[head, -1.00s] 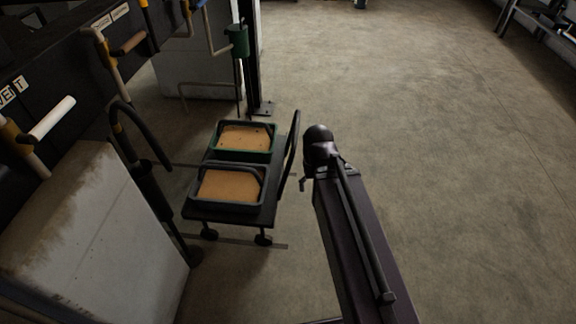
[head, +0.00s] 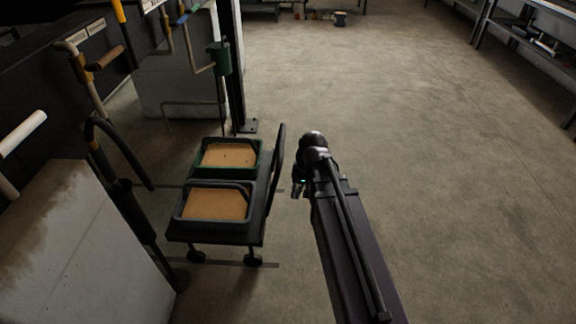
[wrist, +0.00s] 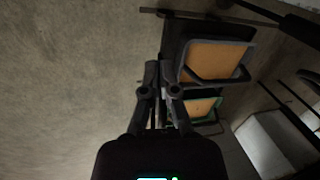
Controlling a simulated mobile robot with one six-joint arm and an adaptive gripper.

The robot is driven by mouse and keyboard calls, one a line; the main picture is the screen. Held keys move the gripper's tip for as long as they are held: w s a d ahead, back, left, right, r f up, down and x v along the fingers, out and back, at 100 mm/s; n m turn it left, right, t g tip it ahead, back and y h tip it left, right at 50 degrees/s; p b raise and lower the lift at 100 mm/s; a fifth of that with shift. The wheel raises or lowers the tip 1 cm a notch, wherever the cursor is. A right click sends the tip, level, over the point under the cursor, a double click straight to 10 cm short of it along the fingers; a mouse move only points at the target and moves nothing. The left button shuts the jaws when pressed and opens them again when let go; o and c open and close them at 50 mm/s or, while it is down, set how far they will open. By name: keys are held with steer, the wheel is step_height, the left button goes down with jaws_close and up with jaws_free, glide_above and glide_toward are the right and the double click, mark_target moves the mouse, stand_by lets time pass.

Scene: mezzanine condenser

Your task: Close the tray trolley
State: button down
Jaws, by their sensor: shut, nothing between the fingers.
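The tray trolley (head: 255,232) is a dark flat cart on small wheels, standing out on the floor in the head view. It carries two trays with tan contents, a green-rimmed far tray (head: 230,154) and a dark-rimmed near tray (head: 215,204). Its curved dark push handle (head: 276,168) rises along its right side. My gripper (head: 297,194) is just right of the handle, apart from it in the head view. In the wrist view my gripper (wrist: 159,66) is shut and empty, its fingers beside the trolley (wrist: 170,45); contact with the handle cannot be told.
Floor rails (head: 235,263) run under the trolley toward the bay at left. A pale stained block (head: 75,235) and a dark post stand left of it. A column (head: 236,70) with pipes and a green canister (head: 218,56) stands behind. The floor at right is clear.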

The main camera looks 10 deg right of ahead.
steer(key=w+d+f+m+t+y+b, duration=0.1)
steer(key=w+d+f+y+b, duration=0.25)
steer(key=w+b, duration=0.35)
steer(key=w+d+f+m+t+y+b, duration=0.1)
steer(key=w+d+f+y+b, duration=0.1)
steer(key=w+f+y+b, duration=0.45)
steer(key=w+d+r+t+y+b, duration=0.2)
steer(key=w+d+b, duration=0.5)
steer(key=w+d, duration=0.3)
steer(key=shift+w+d+r, duration=0.15)
steer(key=shift+d, duration=0.75)
steer(key=shift+a, duration=0.1)
steer(key=b+x, duration=0.3)
steer(key=x, duration=1.1)
steer(key=shift+r, duration=0.25)
steer(key=shift+w, duration=0.15)
